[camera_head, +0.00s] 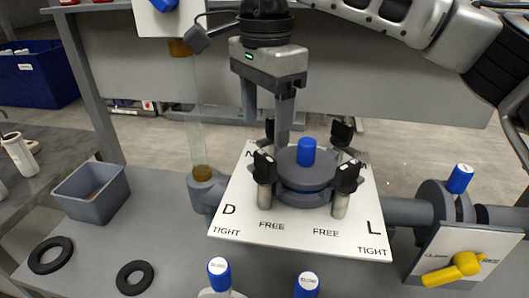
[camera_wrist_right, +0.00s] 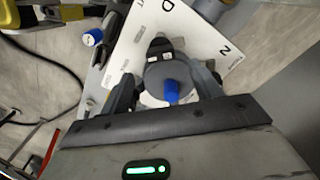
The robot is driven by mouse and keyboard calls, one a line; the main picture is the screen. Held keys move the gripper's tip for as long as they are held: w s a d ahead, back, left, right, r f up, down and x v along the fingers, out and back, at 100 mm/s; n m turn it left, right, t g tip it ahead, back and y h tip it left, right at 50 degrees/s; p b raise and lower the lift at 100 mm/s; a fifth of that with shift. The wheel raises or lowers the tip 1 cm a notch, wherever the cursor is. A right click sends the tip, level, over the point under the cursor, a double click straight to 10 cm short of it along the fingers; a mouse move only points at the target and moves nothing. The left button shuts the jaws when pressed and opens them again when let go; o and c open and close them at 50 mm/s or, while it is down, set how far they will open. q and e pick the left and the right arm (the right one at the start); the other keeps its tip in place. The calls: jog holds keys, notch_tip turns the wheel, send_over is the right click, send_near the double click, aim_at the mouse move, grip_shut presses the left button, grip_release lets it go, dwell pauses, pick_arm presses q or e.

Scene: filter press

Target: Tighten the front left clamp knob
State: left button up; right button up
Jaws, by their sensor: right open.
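The front left clamp knob (camera_head: 264,168) is a black knob on a metal post, at the left front of the round grey filter housing (camera_head: 303,178). The housing has a blue cap (camera_head: 307,151) on top. The knob stands nearer the FREE label than the TIGHT label on the white plate (camera_head: 290,236). My right gripper (camera_head: 282,140) points down just behind and left of the housing, open, with nothing seen between its fingers. In the wrist view the housing (camera_wrist_right: 170,76) lies between and beyond the fingers. My left gripper is out of view.
A front right knob (camera_head: 346,176) and two rear knobs (camera_head: 342,130) surround the housing. A clear vertical tube (camera_head: 192,115) stands left of the plate. A pipe with a yellow-handled valve (camera_head: 465,266) is at right. Blue-capped parts (camera_head: 219,272) stand at the front; a grey bin (camera_head: 92,193) and black rings (camera_head: 134,277) lie left.

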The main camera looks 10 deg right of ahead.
aim_at(265, 155)
notch_tip(265, 155, down, 7)
jog(key=shift+f+p, duration=0.15)
jog(key=shift+p, duration=0.2)
jog(key=c, duration=1)
